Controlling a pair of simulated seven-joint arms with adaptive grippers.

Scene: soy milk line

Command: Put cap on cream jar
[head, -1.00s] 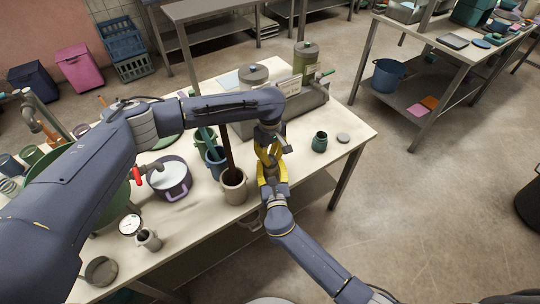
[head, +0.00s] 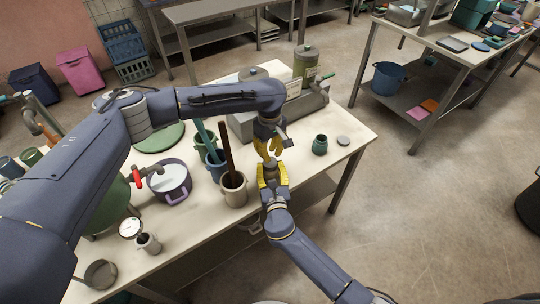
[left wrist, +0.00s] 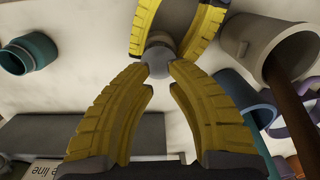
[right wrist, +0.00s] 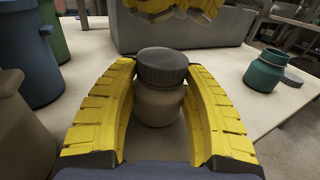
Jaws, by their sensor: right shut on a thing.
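My right gripper (right wrist: 160,105) is shut on a squat cream jar (right wrist: 158,106), which stands upright between its fingers. A dark grey ribbed cap (right wrist: 162,66) sits on top of the jar and looks level. My left gripper (head: 268,152) is just above and beyond the jar in the head view. In the left wrist view its fingers (left wrist: 161,68) are apart with nothing between them, and the cap's round top (left wrist: 158,62) shows just past the tips. The grippers largely hide the jar in the head view.
An open green jar (head: 320,145) and a flat grey lid (head: 343,140) lie at the table's right end. A cream pot (head: 233,190) with a brown stick stands left of my grippers. A grey metal box (right wrist: 190,33) stands behind the jar.

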